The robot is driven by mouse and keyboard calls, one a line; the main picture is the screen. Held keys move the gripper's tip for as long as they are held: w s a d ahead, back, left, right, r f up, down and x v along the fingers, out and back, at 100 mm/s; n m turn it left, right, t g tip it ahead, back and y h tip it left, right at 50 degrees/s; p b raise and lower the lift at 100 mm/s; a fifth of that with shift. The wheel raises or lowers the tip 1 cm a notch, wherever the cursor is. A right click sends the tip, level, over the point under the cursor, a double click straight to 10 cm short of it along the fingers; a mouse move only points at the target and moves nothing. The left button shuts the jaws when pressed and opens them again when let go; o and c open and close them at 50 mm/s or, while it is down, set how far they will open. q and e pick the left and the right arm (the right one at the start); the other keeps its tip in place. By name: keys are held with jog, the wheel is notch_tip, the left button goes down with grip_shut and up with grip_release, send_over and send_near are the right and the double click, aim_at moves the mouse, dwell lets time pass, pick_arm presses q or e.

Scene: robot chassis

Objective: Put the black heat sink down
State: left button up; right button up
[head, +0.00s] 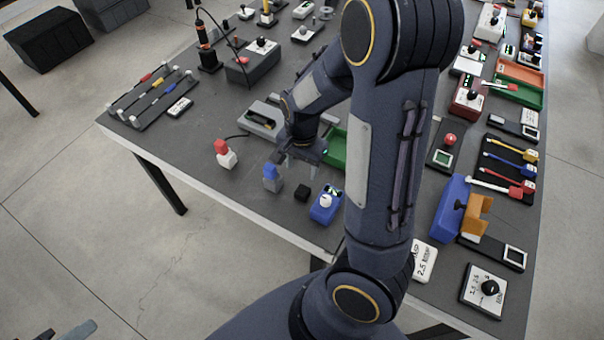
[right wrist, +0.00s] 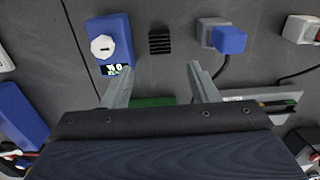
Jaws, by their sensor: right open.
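The black heat sink (head: 302,192) is a small dark block standing on the grey table near its front edge. Its fins show in the right wrist view (right wrist: 160,42). My right gripper (head: 302,163) is open and empty, behind the heat sink in the head view and apart from it. In the right wrist view the spread fingers (right wrist: 158,84) point toward the heat sink, with bare table between them and it. Only a small part of my left gripper (head: 66,331) shows at the bottom left, off the table; its opening is unclear.
A blue device with a white knob (head: 326,204) stands right of the heat sink, and a blue-topped plug (head: 272,178) stands left. A red-topped plug (head: 225,154) is farther left. A green tray (head: 334,148) lies behind, partly hidden by my arm. Bare table (head: 255,210) lies in front.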

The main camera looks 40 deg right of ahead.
jog(key=s+a+r+n+t+y, duration=0.2)
jog(key=s+a+r+n, duration=0.2)
jog(key=r, duration=0.3)
jog(key=s+a+r+n+t+y, duration=0.2)
jog(key=s+a+r+n, duration=0.2)
jog(key=s+r, duration=0.1)
jog(key=shift+s+r, duration=0.2)
jog(key=shift+r, duration=0.65)
jog(key=shift+o, duration=0.5)
jog(key=s+n, duration=0.1)
jog(key=s+a+r+n+t, duration=0.1)
jog(key=s+a+n, duration=0.1)
jog(key=shift+s+r+t, duration=0.3)
jog(key=shift+s+r, duration=0.05)
jog(key=n+g+h+b, duration=0.2)
jog(key=n+g+h, duration=0.3)
jog(key=n, duration=2)
send_over(302, 190)
jog(key=shift+g+y, duration=0.3)
jog(key=shift+y, duration=0.2)
jog(key=f, duration=1.8)
jog(key=shift+a+f, duration=0.2)
jog(key=shift+f, duration=0.05)
jog(key=f, duration=0.8)
jog(key=shift+d+b, duration=0.25)
jog(key=shift+b, duration=0.15)
